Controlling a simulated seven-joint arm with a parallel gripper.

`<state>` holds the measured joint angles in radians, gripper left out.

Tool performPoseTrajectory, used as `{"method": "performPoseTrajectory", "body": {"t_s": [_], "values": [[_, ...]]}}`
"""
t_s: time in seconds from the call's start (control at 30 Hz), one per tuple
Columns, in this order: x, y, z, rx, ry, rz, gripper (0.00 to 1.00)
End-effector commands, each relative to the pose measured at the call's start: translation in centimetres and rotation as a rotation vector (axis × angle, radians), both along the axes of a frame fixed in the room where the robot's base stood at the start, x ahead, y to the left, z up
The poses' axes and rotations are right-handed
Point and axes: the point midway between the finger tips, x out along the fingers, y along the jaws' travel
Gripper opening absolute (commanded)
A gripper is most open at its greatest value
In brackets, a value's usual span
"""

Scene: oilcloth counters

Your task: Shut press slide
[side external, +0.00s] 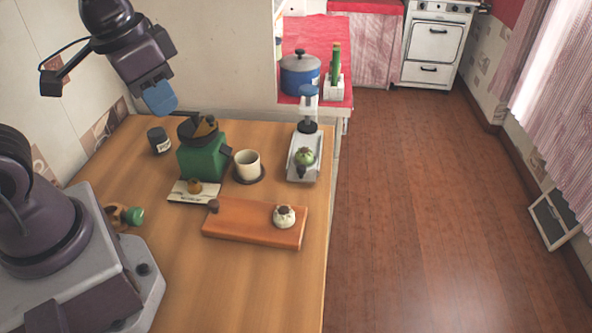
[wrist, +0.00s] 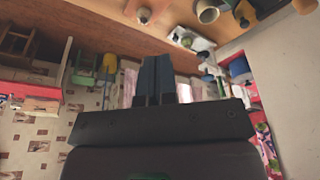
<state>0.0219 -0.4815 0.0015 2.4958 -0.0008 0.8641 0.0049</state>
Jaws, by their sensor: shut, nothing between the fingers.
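My gripper (side external: 160,98), with blue fingers, hangs high over the back left of the counter, well apart from the press. In the wrist view, the fingers (wrist: 156,78) are side by side with nothing between them. I cannot clearly pick out the press in the wrist view.
A green grinder (side external: 203,158), a dark jar (side external: 158,141) and a cream cup (side external: 247,164) stand near the back. A grey tray (side external: 293,174) lies in front of the press. A wooden board (side external: 240,222) lies nearer. A blue pot (side external: 300,76) stands on the red counter beyond.

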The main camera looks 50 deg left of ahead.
Motion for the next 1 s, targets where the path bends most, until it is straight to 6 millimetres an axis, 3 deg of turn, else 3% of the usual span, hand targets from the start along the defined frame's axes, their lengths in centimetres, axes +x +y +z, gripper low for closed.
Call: {"method": "performPoseTrajectory", "body": {"t_s": [0.03, 0.27, 0.5, 0.57, 0.67, 0.8, 1.0], "values": [[0.8, -0.2, -1.8, 0.004, 0.05, -0.02, 0.0], [4.5, -0.8, -9.4, 0.035, 0.103, -0.187, 0.0], [7.8, -1.4, -17.7, 0.109, 0.01, -0.446, 0.0], [8.8, -1.5, -19.1, 0.14, -0.045, -0.516, 0.0], [10.4, -1.6, -20.0, 0.2, -0.151, -0.61, 0.0], [12.9, -1.7, -18.7, 0.285, -0.304, -0.693, 0.0], [14.0, -1.8, -18.5, 0.332, -0.358, -0.745, 0.0]]}}
